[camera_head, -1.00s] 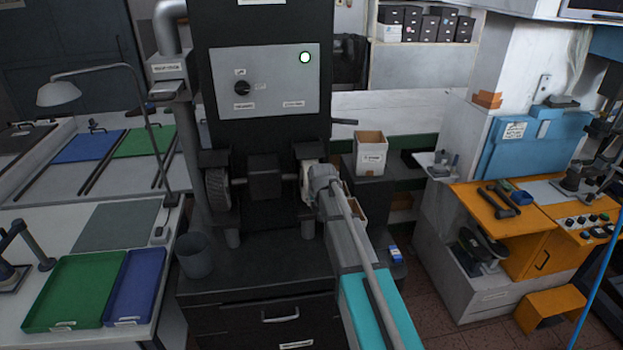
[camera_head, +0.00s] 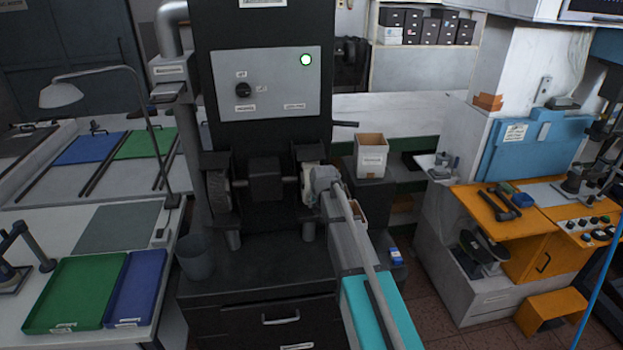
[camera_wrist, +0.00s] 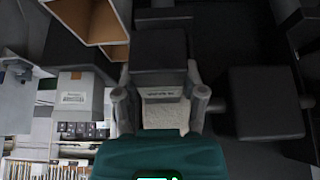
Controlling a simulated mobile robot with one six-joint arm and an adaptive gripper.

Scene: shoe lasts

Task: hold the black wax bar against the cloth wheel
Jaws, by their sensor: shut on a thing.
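The cloth wheel (camera_head: 309,178) is a pale disc on the right end of the machine's shaft. My gripper (camera_head: 323,181) is right beside its right side in the head view. In the wrist view my gripper (camera_wrist: 160,75) has its two grey fingers closed on the sides of a black block, which I take to be the black wax bar (camera_wrist: 160,50). A pale labelled face shows below the black part. The beige cloth wheel (camera_wrist: 165,117) shows just below that, between the fingers. I cannot tell whether bar and wheel touch. The bar is hidden in the head view.
The black machine (camera_head: 262,120) has a lit green lamp and a dark brush wheel (camera_head: 219,192) at left. A dark motor block (camera_wrist: 265,103) is close to the fingers. A labelled carton (camera_head: 371,157) stands behind my arm. A grey bin (camera_head: 195,257) stands front left.

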